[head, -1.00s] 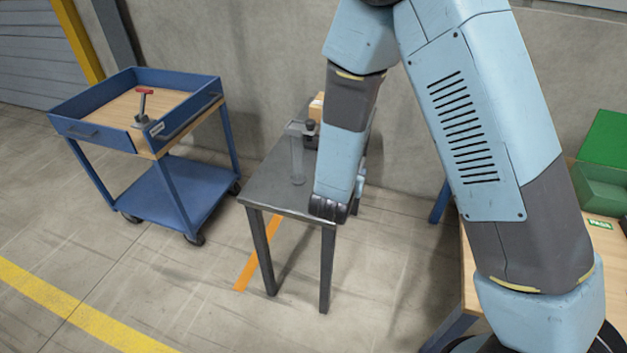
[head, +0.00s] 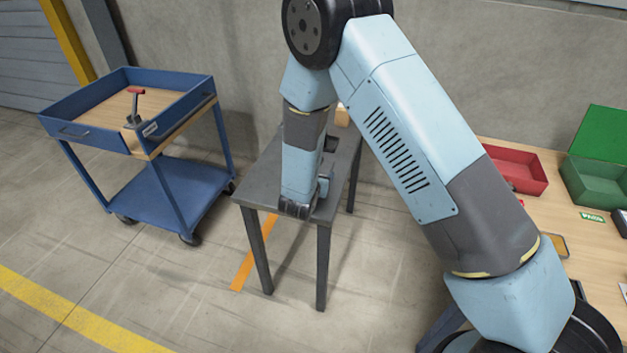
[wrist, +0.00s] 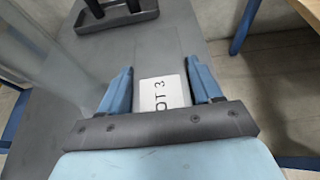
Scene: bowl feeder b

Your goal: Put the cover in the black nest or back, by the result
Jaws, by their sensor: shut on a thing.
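In the wrist view my gripper (wrist: 158,84) has its two blue fingers on either side of a clear, see-through piece (wrist: 146,46), which looks like the cover. A white label (wrist: 162,93) reading "OT 3" lies between the fingers. The clear piece's edges are faint, so its full shape is hard to tell. A dark tray-like base (wrist: 146,21) with black posts stands ahead on the grey table; I cannot tell whether it is the black nest.
The small grey table (head: 262,190) stands by the wall. A tall clear panel (wrist: 45,60) is at the left in the wrist view. A blue cart (head: 84,131) with a red-handled clamp (head: 135,104) is left. A red bin (head: 519,170) and green box (head: 597,184) sit right.

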